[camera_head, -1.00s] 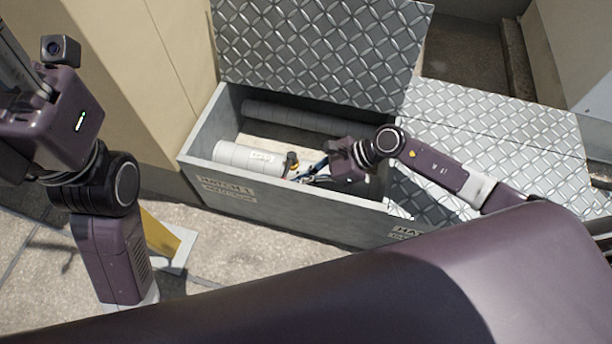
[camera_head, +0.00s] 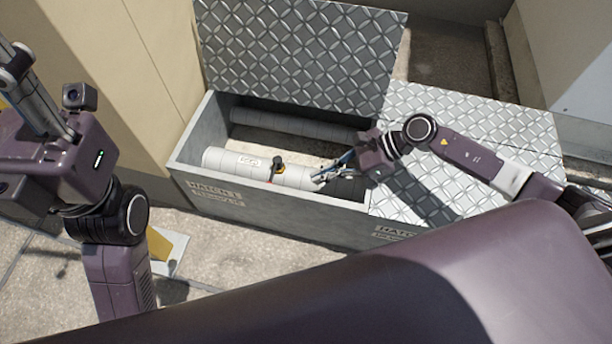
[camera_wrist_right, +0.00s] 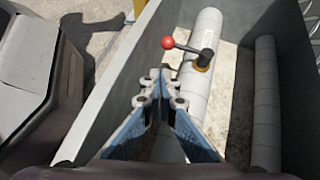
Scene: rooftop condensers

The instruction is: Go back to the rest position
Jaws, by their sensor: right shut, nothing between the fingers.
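My right gripper (camera_head: 336,170) is over the open hatch box, its fingers together with nothing between them. It also shows in the right wrist view (camera_wrist_right: 162,80), with blue fingers pointing into the box. It is apart from the valve (camera_head: 279,165) on the near pipe. The valve (camera_wrist_right: 205,57) has a dark body and a lever with a red ball knob (camera_wrist_right: 168,43) out to the left. My left arm stands at the left of the head view. Its wrist block shows, but its finger state cannot be made out.
The grey box (camera_head: 290,205) has raised walls around two pale pipes (camera_head: 225,158). Its chequer-plate lid (camera_head: 300,50) stands open at the back. A closed chequer-plate lid (camera_head: 475,120) lies right, under my right arm. A beige wall (camera_head: 125,90) stands at left.

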